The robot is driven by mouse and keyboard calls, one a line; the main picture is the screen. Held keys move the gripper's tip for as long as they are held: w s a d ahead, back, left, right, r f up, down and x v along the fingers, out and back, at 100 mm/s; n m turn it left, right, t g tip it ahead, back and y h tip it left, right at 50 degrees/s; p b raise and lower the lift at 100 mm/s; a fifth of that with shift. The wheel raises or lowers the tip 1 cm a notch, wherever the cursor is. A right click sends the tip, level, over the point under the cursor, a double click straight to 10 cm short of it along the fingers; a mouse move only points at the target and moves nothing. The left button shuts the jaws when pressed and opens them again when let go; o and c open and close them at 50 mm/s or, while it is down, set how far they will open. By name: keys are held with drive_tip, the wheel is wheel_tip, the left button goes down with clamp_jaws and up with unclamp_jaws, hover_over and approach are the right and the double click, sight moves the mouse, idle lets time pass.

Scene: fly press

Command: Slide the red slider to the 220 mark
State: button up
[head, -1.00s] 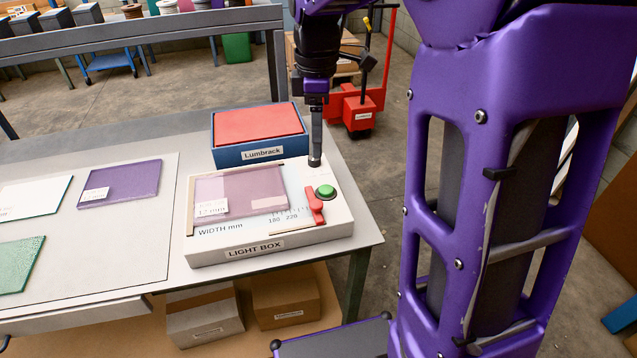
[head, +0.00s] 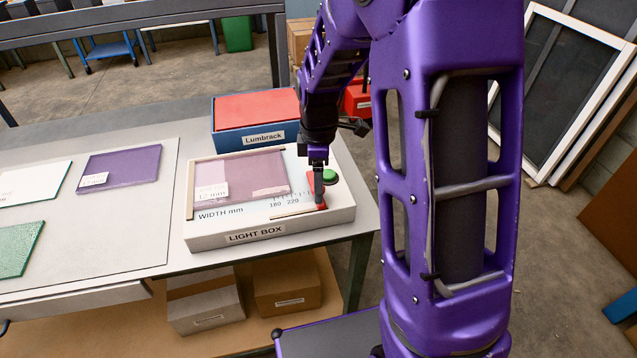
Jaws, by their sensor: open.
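The light box (head: 220,236) stands near the right end of the table. Its width scale has the printed marks 180 and 220 (head: 293,202) along the front. The red slider (head: 311,187) is at the right end of the scale, to the right of the 220 mark. My gripper (head: 320,205) points down at the slider and covers part of it. Its jaws are open; whether they straddle or touch the slider is hidden. A pinkish glass sheet (head: 245,178) lies on the box, left of the slider.
A green button (head: 329,176) sits on the box just right of my gripper. A blue Lumbrack box with a red top (head: 255,119) stands behind. Purple (head: 120,166), white (head: 30,183) and green (head: 18,250) sheets lie to the left on the table.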

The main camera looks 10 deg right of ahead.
drive_tip(key=shift+f, duration=0.15)
drive_tip(key=shift+c, duration=0.3)
clamp_jaws()
idle(1.1)
